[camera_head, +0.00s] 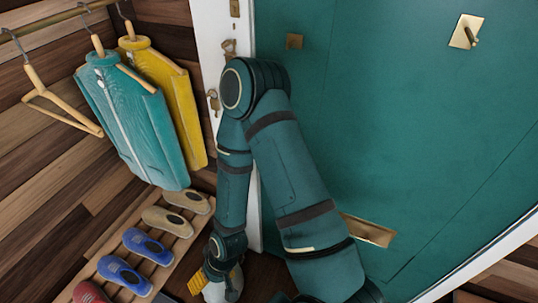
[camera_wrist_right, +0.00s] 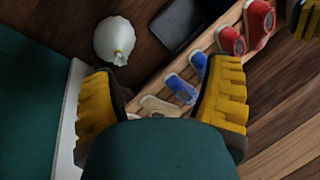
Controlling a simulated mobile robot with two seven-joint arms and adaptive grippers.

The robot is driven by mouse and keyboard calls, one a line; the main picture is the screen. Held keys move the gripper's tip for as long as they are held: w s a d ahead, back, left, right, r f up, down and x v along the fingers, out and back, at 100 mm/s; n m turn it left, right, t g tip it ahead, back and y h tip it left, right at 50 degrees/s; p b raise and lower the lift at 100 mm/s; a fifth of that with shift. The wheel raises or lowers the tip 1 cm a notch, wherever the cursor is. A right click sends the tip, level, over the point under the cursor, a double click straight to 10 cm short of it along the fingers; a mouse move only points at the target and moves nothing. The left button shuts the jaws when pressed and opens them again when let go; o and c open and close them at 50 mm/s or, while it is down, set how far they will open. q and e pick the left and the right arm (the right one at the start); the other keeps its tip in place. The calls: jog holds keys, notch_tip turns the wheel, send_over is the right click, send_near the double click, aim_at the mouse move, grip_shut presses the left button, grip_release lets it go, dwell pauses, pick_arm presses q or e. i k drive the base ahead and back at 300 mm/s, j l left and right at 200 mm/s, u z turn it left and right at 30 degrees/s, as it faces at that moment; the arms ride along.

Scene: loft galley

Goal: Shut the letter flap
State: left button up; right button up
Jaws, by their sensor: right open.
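The brass letter flap (camera_head: 370,231) is low on the teal door (camera_head: 410,130) in the head view. My right arm covers its left end, and I cannot tell how far the flap stands open. My right gripper (camera_head: 215,287) is low beside the door frame, left of the flap and apart from it. In the right wrist view the right gripper (camera_wrist_right: 160,100) has its yellow fingers wide apart, with nothing between them. A yellow part of my left gripper (camera_wrist_right: 305,18) shows at the top right corner there; its jaws are mostly cut off.
A shoe rack (camera_head: 190,238) with several shoes stands left of the gripper. A white rounded object (camera_wrist_right: 115,40) is on the floor. A teal jacket (camera_head: 135,115) and a yellow jacket (camera_head: 172,95) hang at left. A brass handle (camera_head: 468,32) is high on the door.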

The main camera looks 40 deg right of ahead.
aim_at(364, 231)
jog(key=z, duration=2.4)
jog(key=j+u, duration=0.1)
jog(key=j, duration=0.45)
